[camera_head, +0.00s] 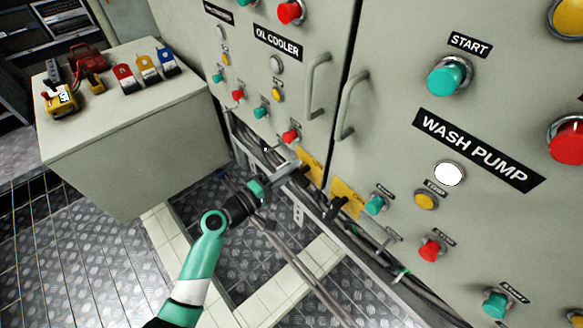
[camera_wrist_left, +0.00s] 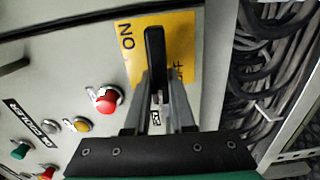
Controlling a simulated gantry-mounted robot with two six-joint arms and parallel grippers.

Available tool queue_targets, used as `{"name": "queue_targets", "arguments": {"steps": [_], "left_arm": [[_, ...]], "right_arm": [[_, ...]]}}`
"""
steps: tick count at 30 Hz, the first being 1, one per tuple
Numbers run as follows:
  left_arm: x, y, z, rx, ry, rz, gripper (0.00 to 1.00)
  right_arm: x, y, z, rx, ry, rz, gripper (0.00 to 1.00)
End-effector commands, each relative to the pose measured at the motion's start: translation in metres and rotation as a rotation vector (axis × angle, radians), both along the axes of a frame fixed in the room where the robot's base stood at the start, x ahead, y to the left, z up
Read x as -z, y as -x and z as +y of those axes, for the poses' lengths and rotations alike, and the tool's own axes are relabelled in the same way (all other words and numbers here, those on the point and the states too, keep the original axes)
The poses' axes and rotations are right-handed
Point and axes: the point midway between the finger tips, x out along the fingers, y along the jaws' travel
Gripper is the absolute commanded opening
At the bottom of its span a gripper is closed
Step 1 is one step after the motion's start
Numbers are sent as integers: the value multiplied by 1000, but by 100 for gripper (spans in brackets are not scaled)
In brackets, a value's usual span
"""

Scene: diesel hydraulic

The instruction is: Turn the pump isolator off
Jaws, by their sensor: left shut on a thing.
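A yellow plate (camera_head: 312,165) with a black lever sits low on the grey cabinet door that carries the oil cooler label. In the left wrist view the plate (camera_wrist_left: 185,45) reads ON at left and OFF at right, and the black lever (camera_wrist_left: 154,50) stands between these words. My left gripper (camera_head: 296,167) is at this plate. In the left wrist view its fingers (camera_wrist_left: 160,85) are shut on the lever, one on each side. A second yellow plate (camera_head: 346,198) with a dark lever is on the neighbouring door, to the right. My right gripper is not in view.
A red button (camera_wrist_left: 106,100) is beside the plate. Two door handles (camera_head: 318,85) (camera_head: 350,105) stick out above. Bundled cables (camera_wrist_left: 265,60) run below the doors. A grey box (camera_head: 125,110) with padlocks and tags stands at left.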

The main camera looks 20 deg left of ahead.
Motion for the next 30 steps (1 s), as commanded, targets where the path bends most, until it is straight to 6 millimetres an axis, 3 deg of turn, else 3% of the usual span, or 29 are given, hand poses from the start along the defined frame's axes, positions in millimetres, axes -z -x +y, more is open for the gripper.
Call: {"name": "queue_targets", "arguments": {"steps": [18,19,24,30], "left_arm": [[1,0,0,0,48,21,0],[1,0,0,0,48,21,24],[1,0,0,0,47,20,52],[1,0,0,0,45,19,52]], "right_arm": [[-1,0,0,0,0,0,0],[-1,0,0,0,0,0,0],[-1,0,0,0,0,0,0],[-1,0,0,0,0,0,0]]}}
